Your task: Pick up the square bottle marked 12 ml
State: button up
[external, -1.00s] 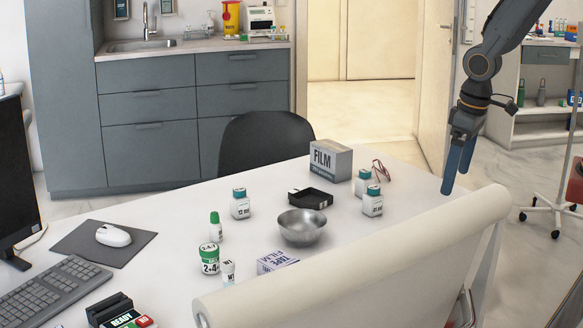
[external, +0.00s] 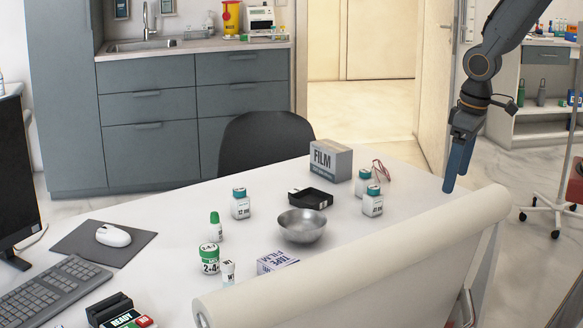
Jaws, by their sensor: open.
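The square bottle with a teal cap and a label that seems to read 12 ml (external: 240,207) stands upright on the white table, left of the black tray. Two similar teal-capped bottles stand at the right: one in front (external: 372,204), its label too small to read surely, and one partly hidden behind it (external: 362,184). My gripper (external: 455,182) hangs with its blue fingers pointing down, at the table's right end, right of all three bottles. It is open and holds nothing.
A metal bowl (external: 302,226), black tray (external: 311,198) and FILM box (external: 331,161) stand between the bottles. A green-capped jar (external: 210,258) and small bottle (external: 216,226) stand at the left. A cream padded roll (external: 350,258) runs along the near side.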

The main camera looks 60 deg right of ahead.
jog(key=c, duration=0.3)
